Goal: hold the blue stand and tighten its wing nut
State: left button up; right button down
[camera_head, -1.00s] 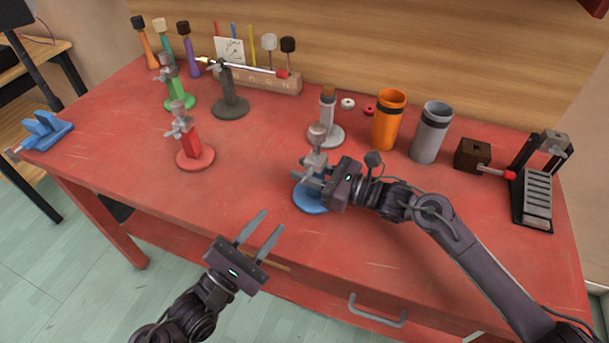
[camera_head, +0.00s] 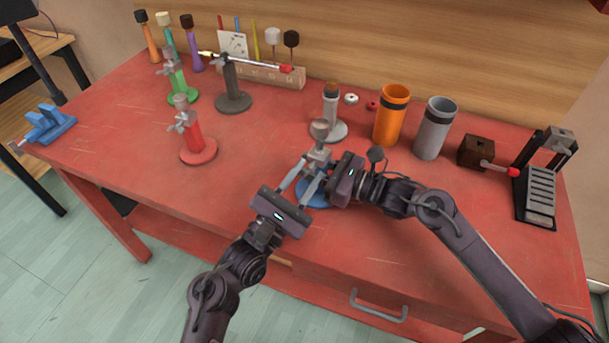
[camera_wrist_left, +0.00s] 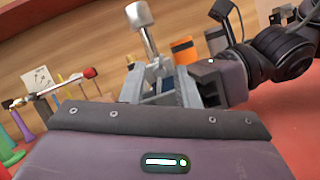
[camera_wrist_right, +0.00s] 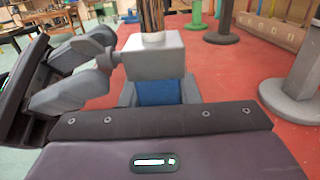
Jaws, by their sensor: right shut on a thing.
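The blue stand stands near the table's front, its round blue base (camera_head: 312,192) partly covered by my grippers. My right gripper (camera_head: 328,178) is shut on its blue post (camera_wrist_right: 157,92), below the grey clamp block (camera_wrist_right: 152,56). A metal knob (camera_wrist_left: 139,15) tops the stand. My left gripper (camera_head: 303,176) is open at the stand's left side, its two fingers apart and pointing at the clamp. It also shows in the left wrist view (camera_wrist_left: 160,85). The wing nut is mostly hidden by the left fingers; I cannot tell whether they touch it.
A red stand (camera_head: 197,148), a green stand (camera_head: 182,95) and a dark stand (camera_head: 233,98) holding a rod are at left. A grey stand (camera_head: 332,128), an orange cup (camera_head: 391,115) and a grey cup (camera_head: 432,128) stand behind.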

pick_arm(q)
grip_shut()
jog(key=shift+m+h, duration=0.3)
jog(key=shift+m, duration=0.2)
jog(key=m+g, duration=0.1)
jog(key=m, duration=0.2)
jog(key=m+g+h, duration=0.1)
jog(key=m, duration=0.2)
jog(key=shift+w+a+r+g, duration=0.1)
jog(key=shift+r+g, duration=0.05)
jog(key=shift+g, duration=0.25)
jog(key=m+g, duration=0.2)
jog(key=m, duration=0.4)
jog(key=shift+r, duration=0.1)
jog(key=shift+g, duration=0.3)
dwell(0.4)
